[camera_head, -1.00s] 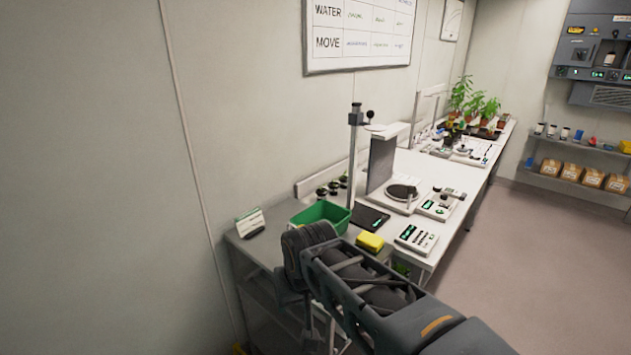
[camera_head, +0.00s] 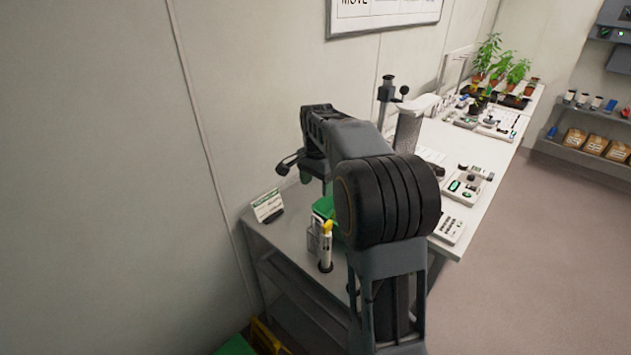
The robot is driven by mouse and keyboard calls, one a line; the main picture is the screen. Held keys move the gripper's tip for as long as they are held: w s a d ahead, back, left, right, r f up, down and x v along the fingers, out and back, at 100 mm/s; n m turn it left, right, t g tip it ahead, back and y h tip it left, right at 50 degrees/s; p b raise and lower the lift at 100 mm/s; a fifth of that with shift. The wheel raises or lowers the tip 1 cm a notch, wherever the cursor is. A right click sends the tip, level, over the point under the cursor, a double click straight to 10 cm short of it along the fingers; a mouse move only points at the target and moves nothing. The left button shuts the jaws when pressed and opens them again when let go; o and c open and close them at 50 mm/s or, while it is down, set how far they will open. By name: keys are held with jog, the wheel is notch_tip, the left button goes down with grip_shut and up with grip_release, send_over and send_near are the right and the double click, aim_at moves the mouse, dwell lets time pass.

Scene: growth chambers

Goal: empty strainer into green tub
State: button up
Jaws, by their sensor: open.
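The green tub (camera_head: 322,207) stands on the near end of the bench. Only a strip of it shows; my arm hides the rest. My arm is raised and bent over this end of the bench. My gripper (camera_head: 314,172) hangs near the wall, above and behind the visible strip of tub, small and dark against my wrist. It is open, and I see nothing held in it. I cannot make out a strainer; it may be hidden behind my arm.
A small sign card (camera_head: 268,206) stands at the bench's left corner. A pale cylinder with a yellow top (camera_head: 326,246) stands at the near edge. Instruments (camera_head: 466,186) and potted plants (camera_head: 500,68) line the bench further back. The floor (camera_head: 530,250) at right is clear.

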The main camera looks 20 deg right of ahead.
aim_at(317, 216)
jog(key=shift+f+b, duration=4.25)
jog(key=shift+f, duration=1.45)
jog(key=shift+r, duration=0.1)
jog(key=c, duration=0.9)
notch_tip(317, 216, up, 8)
jog(key=p, duration=0.7)
